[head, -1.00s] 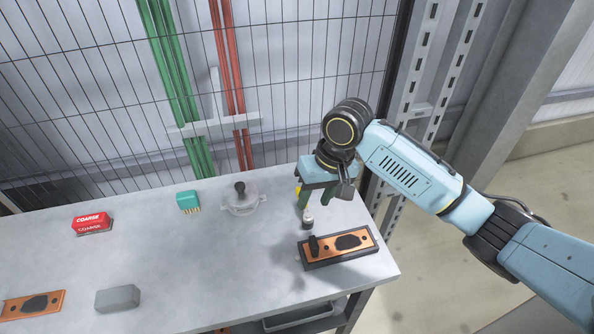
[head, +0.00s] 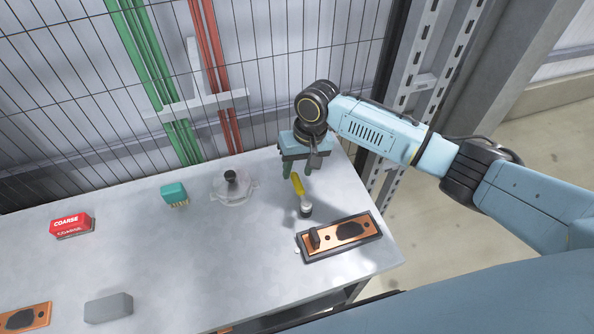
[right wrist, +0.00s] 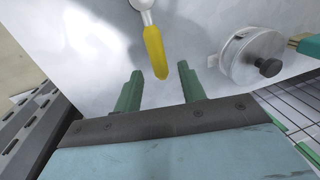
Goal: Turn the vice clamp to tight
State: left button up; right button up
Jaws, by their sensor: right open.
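A lever with a yellow handle (head: 298,184) on a small silver and black round post (head: 305,210) stands on the table; I take it for the vice clamp. The handle points away from the post toward the fence. My right gripper (head: 300,171) is open and empty at the handle's far end. In the right wrist view the tip of the yellow handle (right wrist: 153,50) appears between the two green fingers (right wrist: 158,72); I cannot tell whether they touch it. Beside the post lies a copper plate in a dark frame (head: 340,237), with a black upright piece on it. My left gripper is not in view.
A grey round lidded part (head: 232,188), a teal brush (head: 174,194), a red block marked COARSE (head: 71,225) and a grey block (head: 108,307) sit to the left on the table (head: 200,260). A wire fence and pipes stand behind. The middle of the table is clear.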

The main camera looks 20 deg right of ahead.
jog(key=shift+a+f, duration=0.1)
jog(key=shift+f, duration=0.8)
jog(key=shift+c, duration=0.3)
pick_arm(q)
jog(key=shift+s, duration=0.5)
pick_arm(e)
grip_shut()
